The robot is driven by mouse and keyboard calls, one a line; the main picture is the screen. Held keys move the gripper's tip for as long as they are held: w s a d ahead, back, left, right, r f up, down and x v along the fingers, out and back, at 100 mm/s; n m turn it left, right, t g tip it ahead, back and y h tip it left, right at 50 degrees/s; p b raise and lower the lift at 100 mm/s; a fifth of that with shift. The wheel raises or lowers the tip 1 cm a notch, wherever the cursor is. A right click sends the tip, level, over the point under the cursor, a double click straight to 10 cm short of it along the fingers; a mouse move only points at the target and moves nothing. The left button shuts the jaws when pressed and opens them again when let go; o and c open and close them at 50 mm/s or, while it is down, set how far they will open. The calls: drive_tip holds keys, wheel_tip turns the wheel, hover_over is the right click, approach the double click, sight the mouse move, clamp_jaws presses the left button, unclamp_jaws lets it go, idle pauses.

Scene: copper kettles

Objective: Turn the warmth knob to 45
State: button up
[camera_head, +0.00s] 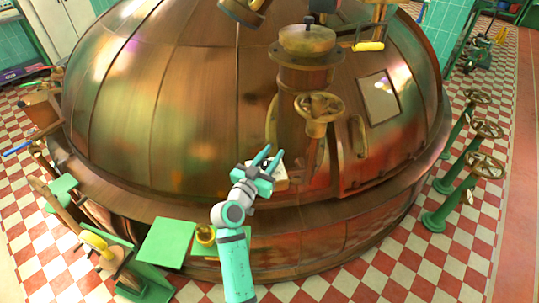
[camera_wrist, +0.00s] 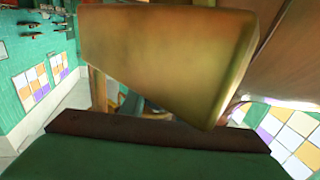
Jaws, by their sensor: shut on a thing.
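My gripper (camera_head: 271,154) has teal fingers and is in front of the big copper kettle (camera_head: 165,125), near its lower front, in the head view. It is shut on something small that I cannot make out. A pale box-like piece (camera_head: 281,177) shows just right of the gripper, partly hidden by it. I cannot pick out the warmth knob or any scale with numbers, so its setting cannot be read. In the wrist view, a large brass-coloured block (camera_wrist: 165,60) fills the upper middle, close to the camera.
A brass handwheel (camera_head: 319,108) stands out from the kettle above right of the gripper. Several green stands with handwheels (camera_head: 485,165) are at right. A green table (camera_head: 165,241) is at lower left. In the wrist view, a green surface (camera_wrist: 150,160) with a brown edge spans the bottom.

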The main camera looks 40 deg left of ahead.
drive_tip(key=m+h, duration=0.1)
drive_tip(key=h, duration=0.1)
drive_tip(key=m+h, duration=0.2)
drive_tip(key=h, duration=0.1)
drive_tip(key=shift+d, duration=0.4)
drive_tip(key=shift+s+d+f+m+g+h, duration=0.1)
drive_tip(key=shift+d+m+g+h, duration=0.2)
drive_tip(key=shift+m+h, duration=0.5)
drive_tip(key=shift+s+d+r+m+g+h, duration=0.15)
drive_tip(key=shift+m+g+h, duration=0.3)
drive_tip(key=shift+h, duration=0.7)
drive_tip(key=shift+w+d+f+m+g+h, duration=0.15)
drive_tip(key=shift+d+m+h, duration=0.1)
drive_tip(key=shift+m+h, duration=0.6)
drive_tip(key=shift+s, duration=0.1)
drive_tip(key=o, duration=1)
drive_tip(key=shift+o, duration=0.2)
drive_tip(key=v, duration=1)
drive_tip(key=shift+s+a, duration=0.3)
